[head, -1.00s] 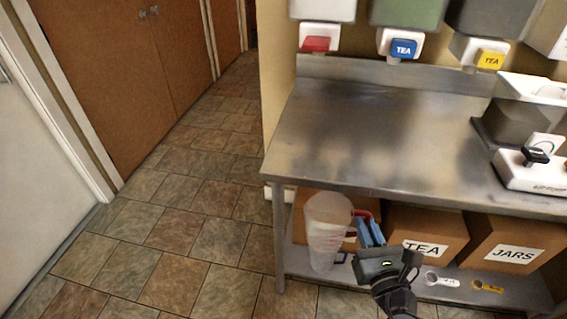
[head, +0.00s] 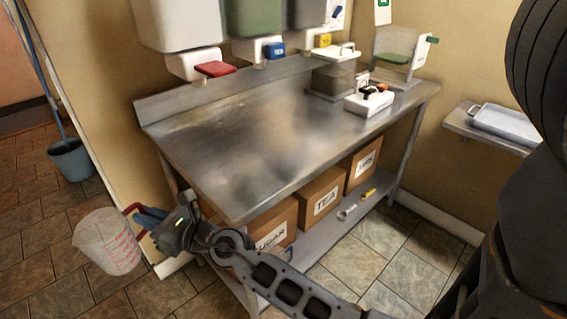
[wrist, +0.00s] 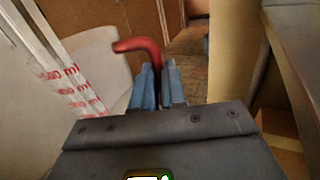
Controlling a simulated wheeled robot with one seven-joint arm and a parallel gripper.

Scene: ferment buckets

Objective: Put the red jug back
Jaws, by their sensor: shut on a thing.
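The jug is a clear measuring jug (head: 107,241) with red markings and a red handle. In the head view it hangs at the lower left, off the left end of the steel table and above the tiled floor. My gripper (head: 150,217) has blue fingers shut on the red handle. The jug looks roughly upright with a slight tilt. In the wrist view the jug (wrist: 75,85) fills the left side, and the red handle (wrist: 140,47) runs down between the fingers (wrist: 153,88).
A steel table (head: 270,140) has a largely bare top. Dispensers with red (head: 215,69), blue and yellow taps hang behind it. A white device (head: 369,102) and a green-lidded container (head: 400,58) stand at its far end. Boxes (head: 322,198) and two scoops lie on the lower shelf. A tray (head: 505,122) rests at right.

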